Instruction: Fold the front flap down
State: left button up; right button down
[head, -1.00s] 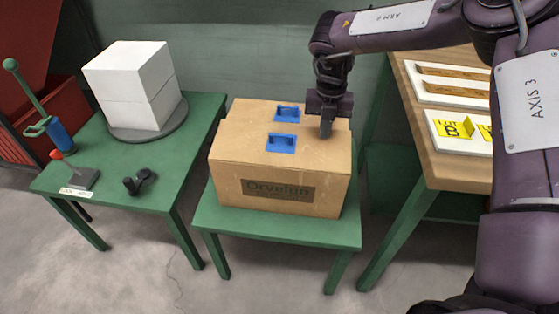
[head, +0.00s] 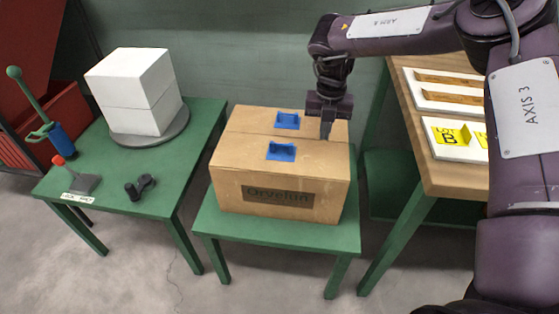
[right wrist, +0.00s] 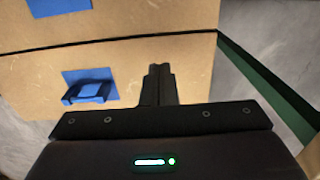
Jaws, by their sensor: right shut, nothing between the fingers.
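A cardboard box (head: 235,188) marked "Orvelun" stands on a green table. Its front flap (head: 235,157) lies flat across the near half of the top, with a blue handle (head: 281,151) on it. The back flap (head: 248,121) also lies flat, with another blue handle (head: 287,120). A thin dark seam runs between the flaps. My right gripper (head: 326,134) is shut and empty, pointing down over the right part of the top near the seam. In the right wrist view its fingers (right wrist: 159,84) show over the front flap (right wrist: 195,80); contact cannot be told. My left gripper is out of view.
A green table (head: 215,222) holds the box. Another green table (head: 110,195) at left bears white blocks (head: 140,90) on a grey disc, a lever and a small dark part. A wooden bench (head: 455,178) with white trays is close on the right.

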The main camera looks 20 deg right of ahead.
notch_tip(320, 180, up, 6)
jog(key=p, duration=0.4)
dwell(0.4)
